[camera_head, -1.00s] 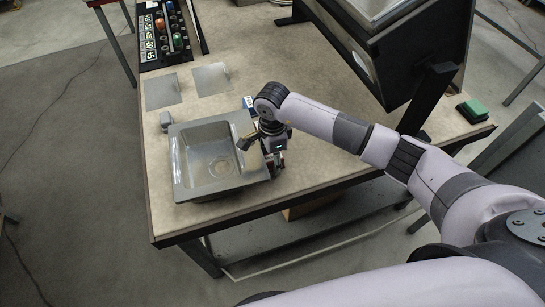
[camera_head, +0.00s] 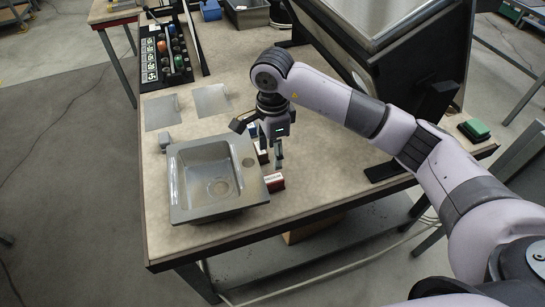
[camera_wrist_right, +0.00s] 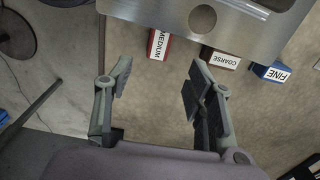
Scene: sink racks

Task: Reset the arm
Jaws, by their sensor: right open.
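My right gripper (camera_head: 271,150) hangs open and empty above the bench, just right of the grey sink (camera_head: 186,212). In the right wrist view its two fingers (camera_wrist_right: 158,78) are spread with nothing between them. The red MEDIUM block (camera_head: 274,182) stands on the bench by the sink's right edge. In the right wrist view the MEDIUM block (camera_wrist_right: 157,45), a red COARSE block (camera_wrist_right: 221,58) and a blue FINE block (camera_wrist_right: 271,72) stand in a row beside the sink rim (camera_wrist_right: 250,28). The gripper partly hides the row in the head view. My left gripper is out of view.
Two thin grey plates (camera_head: 162,112) (camera_head: 210,100) lie behind the sink. A black rack (camera_head: 165,55) of coloured items is at the back left. A large dark-framed box (camera_head: 400,60) stands on the right, with a green block (camera_head: 474,129) near the right edge.

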